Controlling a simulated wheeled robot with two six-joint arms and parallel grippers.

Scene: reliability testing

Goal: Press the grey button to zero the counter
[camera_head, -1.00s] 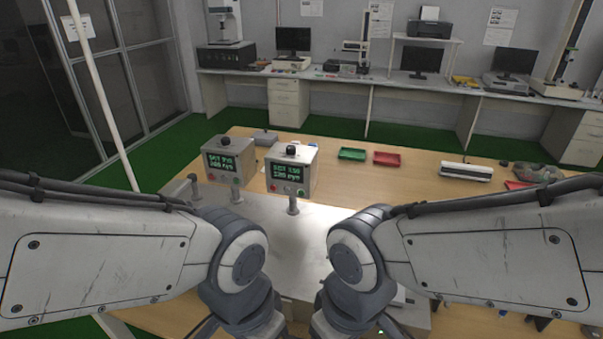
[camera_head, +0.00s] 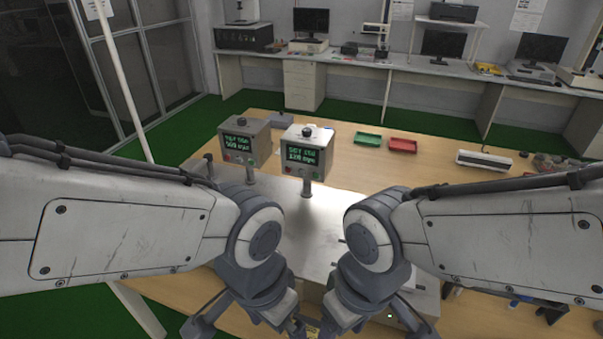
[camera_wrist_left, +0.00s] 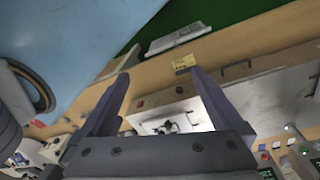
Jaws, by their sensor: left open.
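Two grey boxes with green-lit displays, a left one (camera_head: 245,122) and a right one (camera_head: 318,138), stand side by side on the bench in the head view. Each has small red and green buttons on its front and a dark knob on top. I cannot make out a grey button for certain. My left gripper (camera_wrist_left: 160,75) is open and empty in the left wrist view. Its two fingers are apart above a pale unit (camera_wrist_left: 150,123) and the wooden bench.
A metal plate (camera_head: 318,225) lies in front of the boxes, with short posts standing near it. A green tray (camera_head: 368,140) and a red tray (camera_head: 404,146) lie farther right on the wooden bench (camera_head: 425,170). A yellow label (camera_wrist_left: 185,62) shows in the left wrist view.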

